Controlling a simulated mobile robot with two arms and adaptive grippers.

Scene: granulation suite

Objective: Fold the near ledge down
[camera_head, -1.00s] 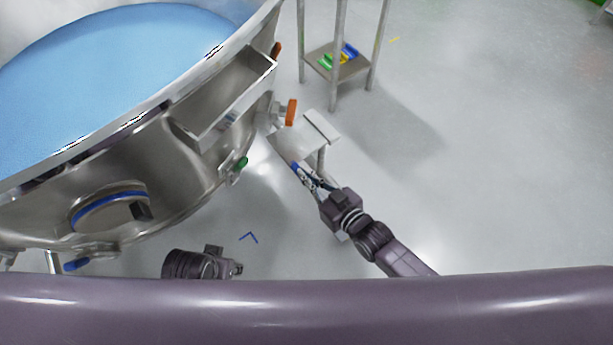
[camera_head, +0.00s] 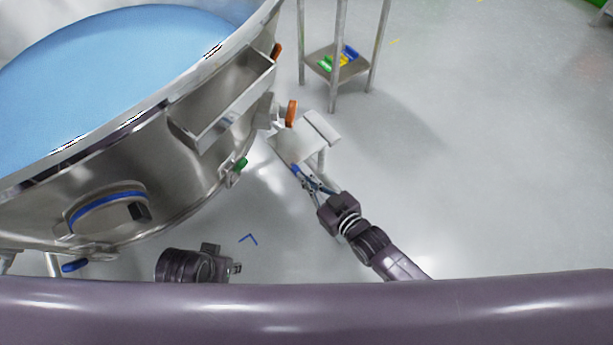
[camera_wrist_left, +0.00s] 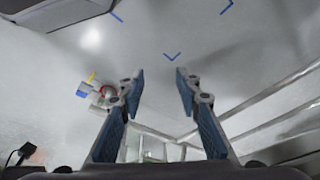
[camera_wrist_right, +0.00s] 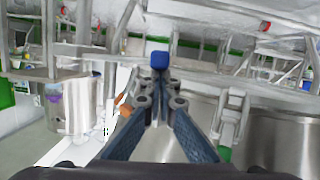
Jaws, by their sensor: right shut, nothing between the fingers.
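A pale flat plate (camera_head: 294,145), which looks like the ledge, juts out beside the steel vessel and appears about level. A raised strip (camera_head: 321,128) runs along its outer side. A small blue tip (camera_head: 295,168) is at the plate's near edge; it also shows in the right wrist view (camera_wrist_right: 159,61), just past my fingertips. My right gripper (camera_head: 303,177) is shut and empty, its fingertips close to that blue tip; contact is unclear. My left gripper (camera_wrist_left: 157,82) is open and empty over the floor. In the head view its arm (camera_head: 192,266) is low, with its fingers hardly visible.
The large steel vessel (camera_head: 165,180) with a blue top fills the left. It carries a box-like trough (camera_head: 225,100), an orange handle (camera_head: 291,113) and a green handle (camera_head: 240,164). A small stand (camera_head: 338,66) holds coloured items behind. The floor on the right is clear.

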